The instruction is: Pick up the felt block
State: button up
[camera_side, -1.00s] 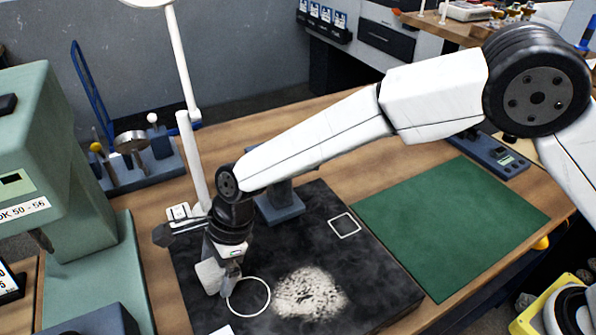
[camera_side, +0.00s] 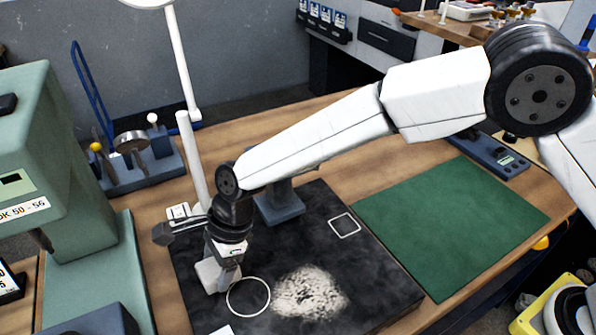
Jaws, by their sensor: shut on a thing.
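The felt block (camera_side: 208,270) is a pale, off-white block at the left part of the black plate (camera_side: 385,290), just left of the white circle outline. My gripper (camera_side: 226,280) points down over it and is shut on it. The fingers hide part of the block. I cannot tell from this view whether the block touches the plate.
A white circle outline (camera_side: 248,297) and a whitish powdery patch (camera_side: 310,292) lie beside the gripper on the plate. A white square outline (camera_side: 344,225) is farther back. A lamp post (camera_side: 192,160) and a green machine (camera_side: 75,190) stand left. A green mat (camera_side: 450,225) lies clear at right.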

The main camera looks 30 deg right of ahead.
jog(key=shift+r, duration=0.6)
jog(key=s+d+r, duration=0.9)
jog(key=s+r, duration=0.1)
jog(key=r, duration=0.1)
jog(key=shift+s+r, duration=0.3)
jog(key=shift+s, duration=0.1)
jog(key=o, duration=0.6)
jog(key=c, duration=0.4)
jog(key=shift+w+d+f, duration=0.1)
jog(key=shift+w+f, duration=1.2)
jog(key=shift+w, duration=0.25)
jog(key=shift+w+d+f, duration=0.1)
jog(key=shift+w+f, duration=1.15)
jog(key=shift+w, duration=0.3)
jog(key=shift+c, duration=0.2)
